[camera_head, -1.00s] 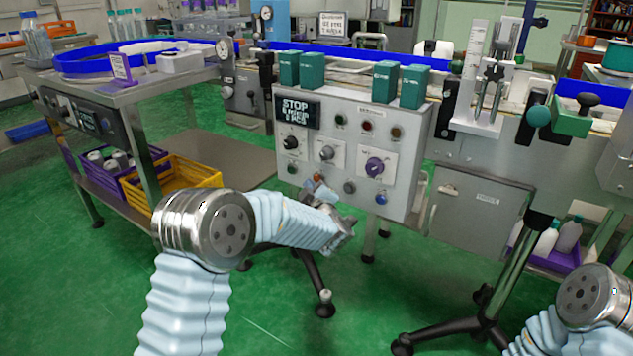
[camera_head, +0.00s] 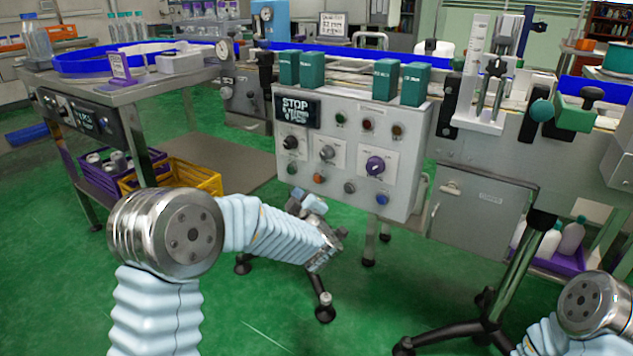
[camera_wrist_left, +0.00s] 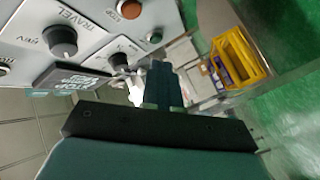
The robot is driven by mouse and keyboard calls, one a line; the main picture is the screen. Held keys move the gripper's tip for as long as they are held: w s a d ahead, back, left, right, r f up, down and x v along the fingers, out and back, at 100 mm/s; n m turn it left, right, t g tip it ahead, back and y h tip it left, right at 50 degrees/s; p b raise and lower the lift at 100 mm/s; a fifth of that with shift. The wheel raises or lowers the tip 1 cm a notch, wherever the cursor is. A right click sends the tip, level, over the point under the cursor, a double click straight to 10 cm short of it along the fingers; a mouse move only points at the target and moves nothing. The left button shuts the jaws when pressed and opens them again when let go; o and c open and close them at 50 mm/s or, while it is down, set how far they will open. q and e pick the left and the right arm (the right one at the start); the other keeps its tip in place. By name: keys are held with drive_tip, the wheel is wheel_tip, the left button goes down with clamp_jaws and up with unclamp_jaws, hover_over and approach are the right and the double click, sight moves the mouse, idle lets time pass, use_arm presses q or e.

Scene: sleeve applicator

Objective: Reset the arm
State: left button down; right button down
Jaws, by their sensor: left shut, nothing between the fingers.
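My left arm comes in from the lower left in the head view. Its gripper (camera_head: 307,203) is at the lower left of the grey control panel (camera_head: 408,150), in front of the panel's lower edge. The gripper is shut and empty. It also shows in the left wrist view (camera_wrist_left: 163,88), with the panel's knobs and buttons to its upper left. On the panel are an orange button (camera_head: 318,178), a purple knob (camera_head: 375,166) and a black STOP display (camera_head: 297,110). Of my right arm only a joint and sleeve show at the lower right; its gripper is out of view.
Several green boxes (camera_head: 414,84) stand on top of the panel. A steel table (camera_head: 140,92) with a yellow crate (camera_head: 200,178) on its lower shelf is at the left. Black stand legs (camera_head: 460,328) spread on the floor at right. Green floor (camera_head: 250,300) is open in front.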

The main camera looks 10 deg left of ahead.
idle(0.3)
use_arm(q)
drive_tip(key=s+d+f+m+g+h+p, duration=0.1)
drive_tip(key=s+f+m+g+h, duration=0.2)
drive_tip(key=f, duration=0.5)
drive_tip(key=s+d+f+m+g+h+p, duration=0.1)
drive_tip(key=s+d+f+m+h+p, duration=0.15)
drive_tip(key=s+f, duration=0.4)
drive_tip(key=s+d+f+m+g+h, duration=0.1)
drive_tip(key=s+f+m+g+h, duration=0.15)
drive_tip(key=f, duration=0.75)
drive_tip(key=s+d+f+m+g+h+p, duration=0.1)
drive_tip(key=s+f+g, duration=0.3)
drive_tip(key=s, duration=0.8)
drive_tip(key=s+d+f+m+g+h+p, duration=0.1)
drive_tip(key=s+f+m+g, duration=0.3)
drive_tip(key=s, duration=0.8)
drive_tip(key=shift+d+f+h, duration=0.45)
drive_tip(key=shift+d+h, duration=0.35)
drive_tip(key=shift+h, duration=0.1)
drive_tip(key=shift+d, duration=0.1)
